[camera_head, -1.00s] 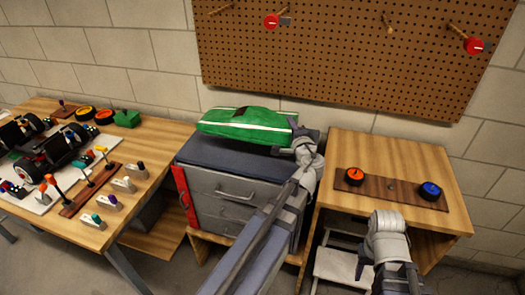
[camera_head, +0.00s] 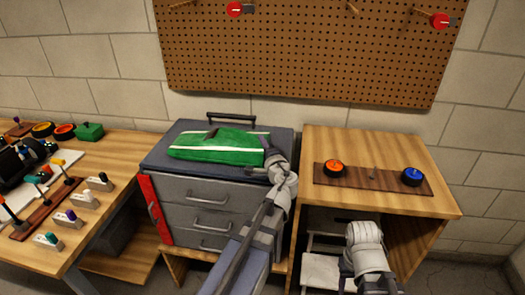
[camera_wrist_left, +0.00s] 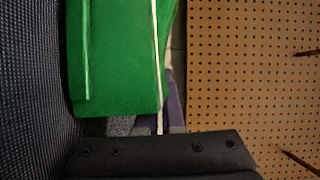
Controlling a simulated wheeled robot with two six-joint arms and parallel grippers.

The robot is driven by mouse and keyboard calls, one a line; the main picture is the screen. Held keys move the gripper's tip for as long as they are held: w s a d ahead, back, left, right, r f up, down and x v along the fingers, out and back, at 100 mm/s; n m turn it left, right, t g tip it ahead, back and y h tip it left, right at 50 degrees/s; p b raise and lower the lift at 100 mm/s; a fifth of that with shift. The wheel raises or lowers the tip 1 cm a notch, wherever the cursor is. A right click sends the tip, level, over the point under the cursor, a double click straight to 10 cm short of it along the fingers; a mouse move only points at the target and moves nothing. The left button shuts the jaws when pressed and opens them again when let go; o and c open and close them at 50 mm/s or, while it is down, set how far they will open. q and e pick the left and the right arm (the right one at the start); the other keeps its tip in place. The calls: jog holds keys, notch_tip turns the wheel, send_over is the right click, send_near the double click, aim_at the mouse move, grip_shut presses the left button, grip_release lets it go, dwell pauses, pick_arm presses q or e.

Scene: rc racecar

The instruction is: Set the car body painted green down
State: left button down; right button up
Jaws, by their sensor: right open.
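The green car body (camera_head: 215,147) with white stripes is over the dark top of the grey tool chest (camera_head: 190,196), low and roughly level. It appears to lie on the top, but I cannot tell if it touches fully. My left gripper (camera_head: 272,160) is at its right end and appears shut on it; the fingertips are hidden. In the left wrist view the green body (camera_wrist_left: 115,60) fills the middle, beside the dark textured chest top (camera_wrist_left: 35,90). My right gripper (camera_head: 375,287) is open and empty at the bottom, in front of the right wooden table, partly cut off.
A pegboard (camera_head: 310,50) hangs behind. The chest's handle (camera_head: 231,117) stands at the back.

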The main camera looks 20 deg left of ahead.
pick_arm(q)
jog(key=shift+f, duration=0.3)
jog(key=shift+f, duration=0.15)
jog(key=c, duration=1)
grip_release()
jog(key=shift+c, duration=0.2)
